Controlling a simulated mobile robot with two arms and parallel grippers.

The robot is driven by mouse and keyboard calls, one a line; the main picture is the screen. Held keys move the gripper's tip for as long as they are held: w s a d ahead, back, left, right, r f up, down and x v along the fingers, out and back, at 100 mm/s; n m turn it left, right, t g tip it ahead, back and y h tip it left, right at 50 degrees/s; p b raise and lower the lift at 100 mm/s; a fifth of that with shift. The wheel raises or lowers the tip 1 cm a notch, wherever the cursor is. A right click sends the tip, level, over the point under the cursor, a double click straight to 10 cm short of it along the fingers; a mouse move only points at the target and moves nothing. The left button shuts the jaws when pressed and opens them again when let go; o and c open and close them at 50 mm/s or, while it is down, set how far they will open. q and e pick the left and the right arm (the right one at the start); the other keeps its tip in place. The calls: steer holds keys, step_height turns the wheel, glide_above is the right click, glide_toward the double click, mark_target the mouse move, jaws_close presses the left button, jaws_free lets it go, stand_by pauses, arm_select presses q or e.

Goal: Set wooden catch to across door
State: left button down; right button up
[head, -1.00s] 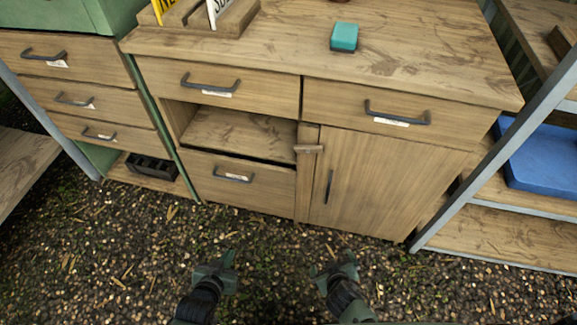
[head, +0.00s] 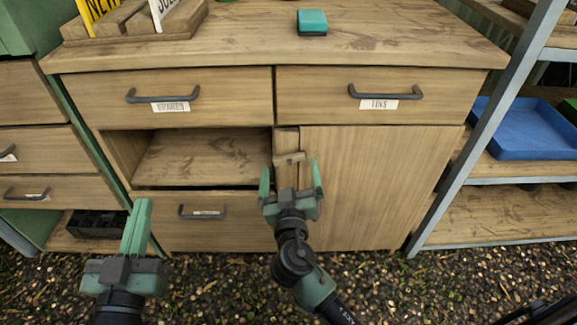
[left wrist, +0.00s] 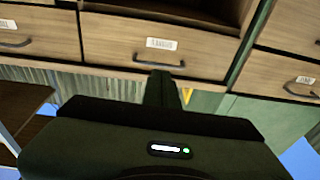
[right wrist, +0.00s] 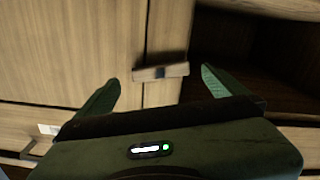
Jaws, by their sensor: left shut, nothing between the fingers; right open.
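The wooden catch (head: 289,158) is a small bar on the narrow post left of the cabinet door (head: 385,185). It lies about level, its right end at the door's edge in the head view. The right wrist view shows the catch (right wrist: 160,72) ahead, between the two fingertips. My left gripper (head: 138,205) is shut and empty, low in front of the cabinet's left side.
Above are two shut drawers labelled SPARES (head: 172,98) and TINS (head: 375,100). An open compartment (head: 205,158) lies left of the post. A teal sponge-like block (head: 312,20) sits on the top. A metal rack with a blue tray (head: 525,128) stands at right.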

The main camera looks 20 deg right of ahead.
mark_target(289, 158)
steer(key=shift+x, duration=1.3)
arm_select(q)
steer(key=shift+r, duration=0.1)
